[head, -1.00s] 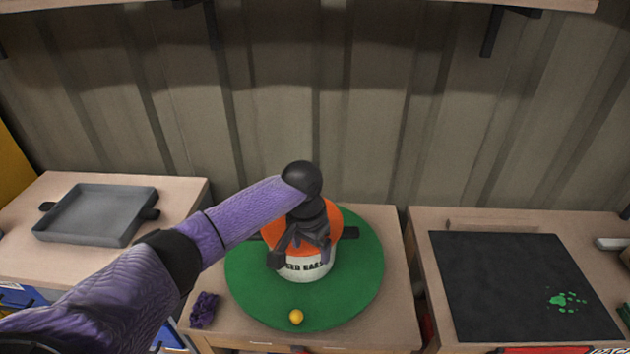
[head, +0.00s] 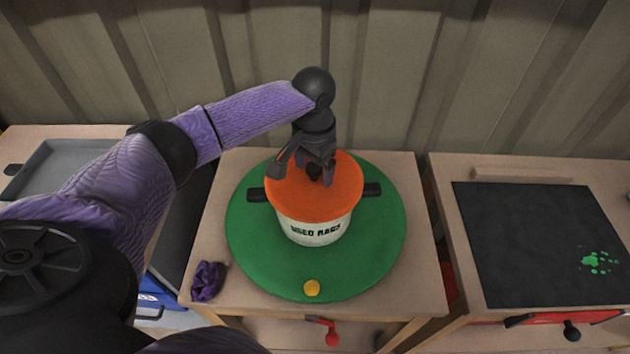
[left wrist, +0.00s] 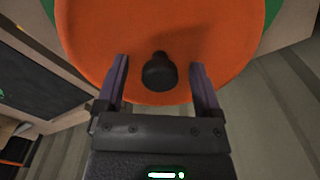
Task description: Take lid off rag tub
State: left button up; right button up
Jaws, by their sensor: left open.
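The rag tub (head: 316,230) is white with dark lettering and black side handles. It stands upright on a round green mat (head: 255,262). Its orange lid (head: 335,202) sits on top, with a black knob (head: 313,172) partly hidden behind my fingers in the head view. My left gripper (head: 308,178) is above the lid, open. In the left wrist view, the knob (left wrist: 159,72) is between the two apart fingers of my left gripper (left wrist: 160,75), near their tips, and the orange lid (left wrist: 210,30) lies beyond. Whether the fingers touch the knob cannot be told. My right gripper is not in view.
A crumpled purple rag (head: 208,281) lies on the table's front left. A grey tray (head: 60,165) stands at left, a black mat (head: 540,243) with green splatter at right. A corrugated wall (head: 420,80) rises behind.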

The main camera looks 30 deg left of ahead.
pick_arm(q)
grip_shut()
dwell(0.3)
